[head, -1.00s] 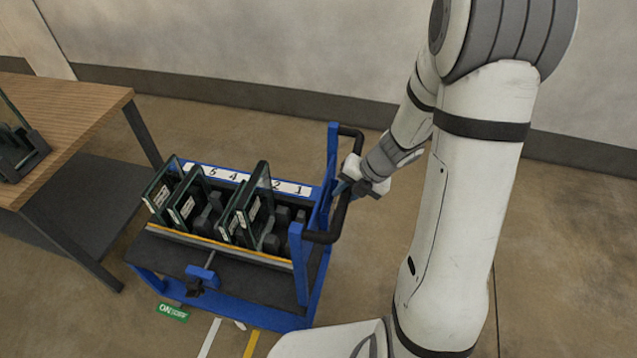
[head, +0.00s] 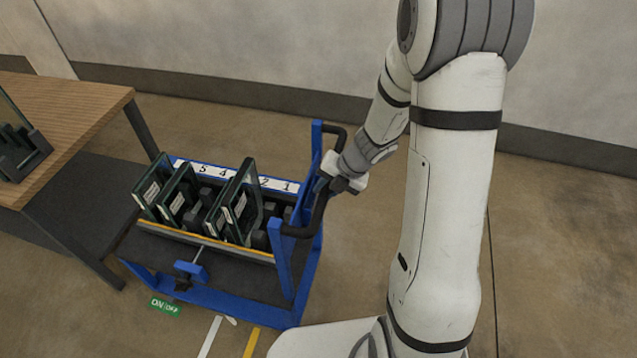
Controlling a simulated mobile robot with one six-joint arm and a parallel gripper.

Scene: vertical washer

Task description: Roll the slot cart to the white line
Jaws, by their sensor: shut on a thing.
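The blue slot cart (head: 285,270) stands in the middle left of the head view. It carries several dark-framed glass panels (head: 232,205) in slots, with a white number strip (head: 215,172) along the back. My gripper (head: 327,187) is shut on the black handle (head: 321,210) at the cart's right end; the fingertips are partly hidden. A white line (head: 210,337) on the floor shows at the bottom, in front of the cart, beside a yellow line (head: 251,343). The lower cart and its wheels are mostly hidden.
A wooden table (head: 75,120) with a dark rack (head: 22,150) stands at the left, its near leg close to the cart's left end. A green ON/OFF label (head: 165,306) shows at the cart's front left. A wall runs behind; floor at right is open.

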